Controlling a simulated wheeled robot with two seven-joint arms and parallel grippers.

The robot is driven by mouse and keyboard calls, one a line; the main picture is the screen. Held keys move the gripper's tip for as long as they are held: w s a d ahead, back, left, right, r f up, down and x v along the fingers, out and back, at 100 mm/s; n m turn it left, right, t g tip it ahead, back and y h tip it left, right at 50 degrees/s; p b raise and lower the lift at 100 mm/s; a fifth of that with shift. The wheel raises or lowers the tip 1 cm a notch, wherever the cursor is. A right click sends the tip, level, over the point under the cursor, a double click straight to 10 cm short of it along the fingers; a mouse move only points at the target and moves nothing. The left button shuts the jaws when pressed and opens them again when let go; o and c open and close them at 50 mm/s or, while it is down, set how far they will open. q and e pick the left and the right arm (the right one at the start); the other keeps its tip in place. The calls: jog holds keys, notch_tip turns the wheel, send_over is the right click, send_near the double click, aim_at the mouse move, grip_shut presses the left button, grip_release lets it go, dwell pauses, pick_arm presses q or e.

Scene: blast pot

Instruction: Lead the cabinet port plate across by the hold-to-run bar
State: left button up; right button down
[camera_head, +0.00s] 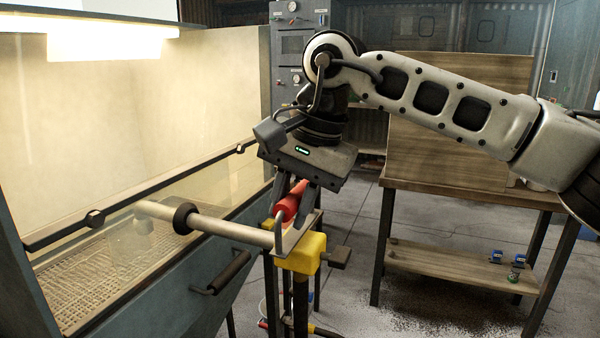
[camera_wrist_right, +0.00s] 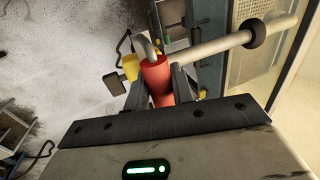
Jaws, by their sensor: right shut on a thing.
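My right gripper (camera_head: 294,190) points down and is shut on a red grip (camera_head: 290,203), which I take to be the hold-to-run bar. In the right wrist view the red grip (camera_wrist_right: 156,80) sits between the two fingers. A bent metal rod runs from it beside a yellow block (camera_head: 302,252). A pale tube (camera_head: 235,230) with a black collar (camera_head: 184,217) runs left from there into the cabinet. A clear panel (camera_head: 128,252) near the tube's left end may be the port plate; its edges are faint. My left gripper is not in view.
The lit cabinet (camera_head: 180,100) with its mesh floor (camera_head: 85,295), black rail (camera_head: 130,200) and front handle (camera_head: 230,272) fills the left. A wooden bench (camera_head: 470,195) stands at the right. A grey control panel (camera_head: 298,40) is behind my arm. The floor between is open.

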aim_at(303, 186)
jog(key=shift+w, duration=0.1)
jog(key=shift+w+d+r+p, duration=0.2)
jog(key=shift+w+p, duration=0.2)
jog(key=shift+p, duration=0.1)
jog(key=shift+w+d+p, duration=0.25)
jog(key=shift+w+p, duration=0.25)
jog(key=shift+w, duration=0.05)
jog(key=shift+w+d+p, duration=0.2)
jog(key=shift+w+p, duration=0.3)
jog(key=shift+w, duration=0.05)
jog(key=shift+w+d+f, duration=0.15)
jog(key=shift+w+f, duration=0.05)
jog(key=shift+w, duration=0.15)
